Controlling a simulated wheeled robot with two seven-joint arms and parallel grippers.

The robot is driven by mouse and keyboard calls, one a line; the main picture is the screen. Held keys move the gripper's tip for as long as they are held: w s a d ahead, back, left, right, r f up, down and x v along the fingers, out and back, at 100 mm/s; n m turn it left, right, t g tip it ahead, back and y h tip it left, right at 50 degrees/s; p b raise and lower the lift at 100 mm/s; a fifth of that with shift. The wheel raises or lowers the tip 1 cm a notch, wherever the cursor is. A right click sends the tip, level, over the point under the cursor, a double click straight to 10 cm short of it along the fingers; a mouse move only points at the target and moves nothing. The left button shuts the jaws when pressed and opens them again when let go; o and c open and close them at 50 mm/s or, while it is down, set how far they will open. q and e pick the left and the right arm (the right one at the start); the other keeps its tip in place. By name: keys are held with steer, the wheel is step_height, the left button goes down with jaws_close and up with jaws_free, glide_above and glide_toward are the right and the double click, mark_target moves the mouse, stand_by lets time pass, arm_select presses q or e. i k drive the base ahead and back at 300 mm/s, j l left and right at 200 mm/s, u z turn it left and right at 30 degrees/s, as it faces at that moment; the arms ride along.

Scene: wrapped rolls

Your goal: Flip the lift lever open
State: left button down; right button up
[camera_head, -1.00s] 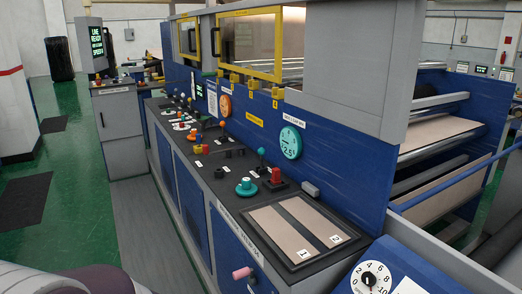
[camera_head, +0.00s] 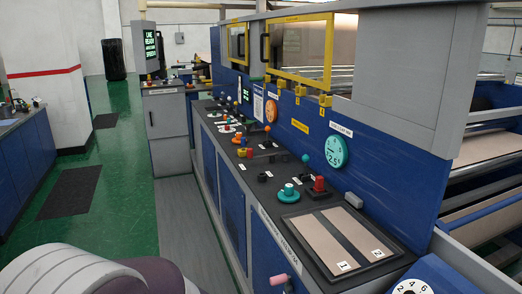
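A long blue machine carries a black control panel (camera_head: 262,190) with several levers and knobs. I cannot tell by label which one is the lift lever. A lever with a teal ball top (camera_head: 306,159) stands upright near a red knob (camera_head: 319,184). A teal round knob (camera_head: 289,193) sits just nearer. A pink-handled lever (camera_head: 279,280) sticks out from the front side of the machine, low at the bottom edge. Neither gripper is in view. A rounded grey and purple part of my own arm shows at the bottom left, apart from the panel.
Two numbered tan plates (camera_head: 345,240) lie flat in a dark frame at the panel's near end. A white dial (camera_head: 411,288) is cut off at the bottom right. The green floor (camera_head: 125,205) on the left is open.

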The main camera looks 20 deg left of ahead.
mark_target(250, 151)
steer(key=i+j+z, duration=0.1)
steer(key=i+j, duration=0.6)
steer(key=j, duration=0.25)
steer(key=i+j+z, duration=0.15)
steer(key=i+j, duration=0.55)
steer(key=j, duration=0.3)
steer(key=i+j+z, duration=0.15)
steer(key=i+j, duration=0.2)
steer(key=j, duration=0.2)
steer(key=i+j, duration=0.3)
steer(key=j, duration=0.25)
steer(key=i+j+z, duration=0.15)
steer(key=i+j, duration=0.15)
steer(key=j, duration=0.25)
steer(key=i+j, duration=0.25)
steer(key=j, duration=0.35)
steer(key=i+z, duration=0.05)
